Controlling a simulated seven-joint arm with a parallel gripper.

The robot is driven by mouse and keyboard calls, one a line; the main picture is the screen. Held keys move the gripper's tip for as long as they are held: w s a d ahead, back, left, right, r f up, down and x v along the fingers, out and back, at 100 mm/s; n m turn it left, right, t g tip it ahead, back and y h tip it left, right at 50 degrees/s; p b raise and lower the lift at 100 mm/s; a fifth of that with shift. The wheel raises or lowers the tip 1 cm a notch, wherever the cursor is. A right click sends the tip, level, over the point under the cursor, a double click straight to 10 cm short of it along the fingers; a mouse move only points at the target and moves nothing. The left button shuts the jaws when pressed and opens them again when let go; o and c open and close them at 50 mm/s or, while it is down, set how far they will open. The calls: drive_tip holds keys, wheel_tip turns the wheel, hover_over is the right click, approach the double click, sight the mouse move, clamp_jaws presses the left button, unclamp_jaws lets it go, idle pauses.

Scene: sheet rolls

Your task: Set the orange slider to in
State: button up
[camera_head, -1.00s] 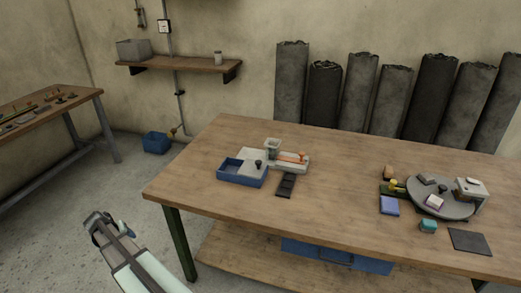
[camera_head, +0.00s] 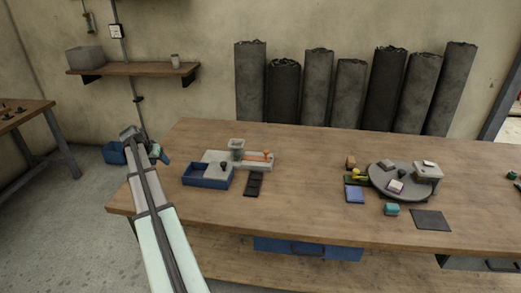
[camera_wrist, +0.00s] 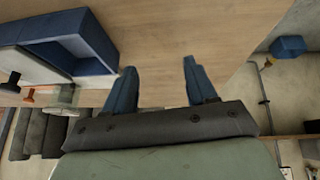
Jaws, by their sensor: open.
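The orange slider (camera_head: 267,154) is a small orange knob on a pale grey block (camera_head: 250,162) on the wooden workbench. In the wrist view an orange part (camera_wrist: 28,96) shows at the left edge, beside the grey fixture. My gripper (camera_head: 148,140) is above the bench's left end, left of the blue box and well apart from the slider. In the wrist view its two blue fingers (camera_wrist: 157,85) stand apart with nothing between them. Whether the slider is in or out is too small to tell.
A blue open box (camera_head: 208,182) with a grey lid and dark knob adjoins the slider block. A dark pad (camera_head: 254,184) lies in front. A round grey turntable (camera_head: 395,181) with small blocks stands right. The bench (camera_head: 310,180) between is clear.

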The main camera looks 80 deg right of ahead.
drive_tip(key=s+d+r+m+g, duration=0.1)
drive_tip(key=s+d+r+m, duration=0.15)
drive_tip(key=s, duration=0.45)
drive_tip(key=s+d+r+m+y, duration=0.1)
drive_tip(key=s+d, duration=0.3)
drive_tip(key=s, duration=0.2)
drive_tip(key=s+d+r+m+g, duration=0.1)
drive_tip(key=s+d+r+m, duration=0.1)
drive_tip(key=s+d, duration=0.35)
drive_tip(key=m+y, duration=0.2)
drive_tip(key=m, duration=0.2)
approach(266, 151)
drive_tip(key=x, duration=0.8)
drive_tip(key=shift+f, duration=0.15)
clamp_jaws()
